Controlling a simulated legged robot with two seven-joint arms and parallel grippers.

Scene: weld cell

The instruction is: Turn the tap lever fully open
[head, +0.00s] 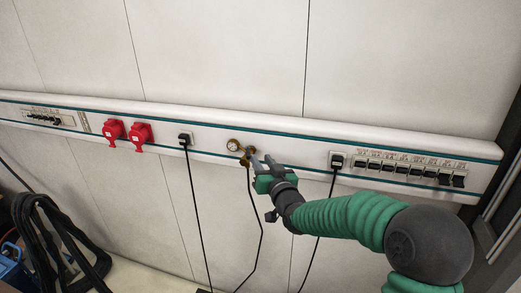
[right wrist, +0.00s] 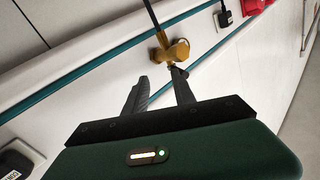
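The brass tap (head: 246,156) sits on the white wall rail, beside a round brass gauge-like fitting (head: 233,145). In the right wrist view the tap (right wrist: 177,51) is just beyond my fingertips, with a black hose joined to it. My right gripper (head: 260,156) reaches in from the right and is at the tap. In the right wrist view my right gripper (right wrist: 160,74) has its fingers apart with nothing between them. One fingertip overlaps the tap's lower end; I cannot tell whether it touches. The lever cannot be made out clearly from the tap body. My left gripper is not in view.
Two red sockets (head: 140,134) and a black plug (head: 185,140) are left of the tap. Another black plug (head: 338,160) and a row of switches (head: 405,172) are on the right. Thin cables hang down the wall. Coiled black hose (head: 62,240) is at lower left.

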